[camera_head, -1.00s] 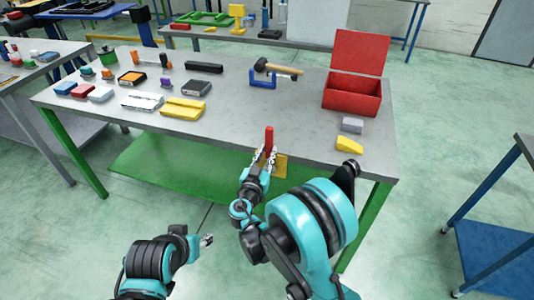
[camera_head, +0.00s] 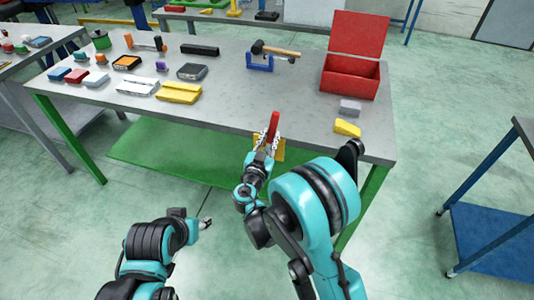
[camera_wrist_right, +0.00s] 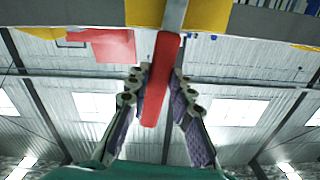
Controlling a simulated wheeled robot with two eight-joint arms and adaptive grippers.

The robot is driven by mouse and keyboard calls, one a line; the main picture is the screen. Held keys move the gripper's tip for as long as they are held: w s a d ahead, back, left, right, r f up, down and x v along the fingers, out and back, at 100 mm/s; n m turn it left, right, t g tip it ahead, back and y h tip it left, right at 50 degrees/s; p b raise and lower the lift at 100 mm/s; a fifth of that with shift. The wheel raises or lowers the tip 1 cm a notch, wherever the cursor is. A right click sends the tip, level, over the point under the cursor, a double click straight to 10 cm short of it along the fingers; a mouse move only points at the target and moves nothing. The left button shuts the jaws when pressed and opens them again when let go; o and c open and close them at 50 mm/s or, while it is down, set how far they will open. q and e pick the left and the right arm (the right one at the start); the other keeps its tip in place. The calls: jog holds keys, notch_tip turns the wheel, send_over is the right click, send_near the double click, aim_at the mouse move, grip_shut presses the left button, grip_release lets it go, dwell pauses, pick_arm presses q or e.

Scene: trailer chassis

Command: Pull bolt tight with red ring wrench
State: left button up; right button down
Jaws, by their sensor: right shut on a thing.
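The red ring wrench (camera_head: 273,123) stands out at the front edge of the workbench, its red handle leaning slightly. My right gripper (camera_head: 267,141) is shut on this handle. In the right wrist view the red handle (camera_wrist_right: 159,82) lies between the two fingertips of the gripper (camera_wrist_right: 159,74), and a grey metal part (camera_wrist_right: 174,14) continues above it. A yellow plate (camera_head: 279,152) is at the bench edge behind the gripper. I cannot make out the bolt or the wrench's ring. My left gripper (camera_head: 206,223) is low in front of the bench, away from everything; its fingers are too small to read.
The workbench (camera_head: 220,112) carries an open red toolbox (camera_head: 350,77), a grey block (camera_head: 350,106), a yellow wedge (camera_head: 347,128), a hammer (camera_head: 276,50) on a blue clamp, and several small boxes at left. A blue cart (camera_head: 492,240) stands at right. The bench middle is clear.

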jog(key=shift+s+d+f+m, duration=0.1)
jog(key=shift+s+d+m, duration=0.05)
jog(key=shift+d+m, duration=0.3)
jog(key=shift+s+d+f+m, duration=0.1)
jog(key=shift+d+m, duration=0.3)
jog(key=shift+m, duration=0.05)
jog(key=shift+s+d, duration=0.1)
jog(key=shift+d, duration=0.05)
jog(key=shift+a, duration=0.3)
dwell(0.5)
jog(key=shift+v, duration=2.9)
